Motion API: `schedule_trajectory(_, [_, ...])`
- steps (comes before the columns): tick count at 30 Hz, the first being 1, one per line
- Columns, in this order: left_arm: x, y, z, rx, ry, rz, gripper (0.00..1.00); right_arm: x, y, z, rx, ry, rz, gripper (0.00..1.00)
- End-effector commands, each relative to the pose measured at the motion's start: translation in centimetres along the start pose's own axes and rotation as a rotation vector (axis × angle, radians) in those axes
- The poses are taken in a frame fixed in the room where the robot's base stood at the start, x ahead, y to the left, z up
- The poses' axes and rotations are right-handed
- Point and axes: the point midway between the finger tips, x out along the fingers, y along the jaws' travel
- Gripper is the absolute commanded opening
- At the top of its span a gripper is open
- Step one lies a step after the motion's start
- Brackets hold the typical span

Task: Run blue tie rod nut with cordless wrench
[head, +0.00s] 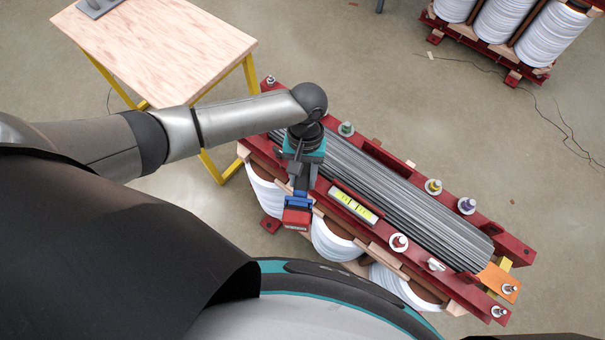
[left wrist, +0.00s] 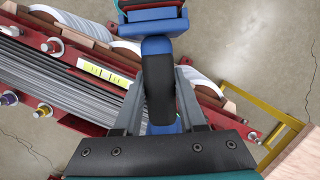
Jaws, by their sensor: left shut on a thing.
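My left gripper (head: 301,180) is shut on the cordless wrench, over the far-left end of the core. In the left wrist view its two fingers (left wrist: 161,95) close on the black handle of the wrench (left wrist: 157,75). The wrench's blue and red base (head: 297,213) sticks out toward the near side of the core. A bit of blue shows beyond the fingers in the left wrist view; I cannot tell whether it is the wrench head or the nut. No blue tie rod nut is clearly visible. My right gripper is not in view.
The laminated core (head: 400,200) lies between red beams with green (head: 346,128), yellow (head: 433,186), purple (head: 466,205) and red (head: 398,242) nuts. A yellow level (head: 353,206) lies on the near beam. A wooden table (head: 165,45) stands at upper left. Another core unit (head: 500,50) stands upper right.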

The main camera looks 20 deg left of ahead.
Motion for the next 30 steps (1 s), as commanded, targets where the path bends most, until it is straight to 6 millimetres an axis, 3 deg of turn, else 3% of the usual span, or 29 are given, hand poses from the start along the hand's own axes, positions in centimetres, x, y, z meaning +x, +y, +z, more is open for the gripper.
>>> schedule_trajectory(30, [-0.13,0.04,0.01,0.001,0.001,0.002,0.00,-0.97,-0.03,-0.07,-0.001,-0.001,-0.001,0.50])
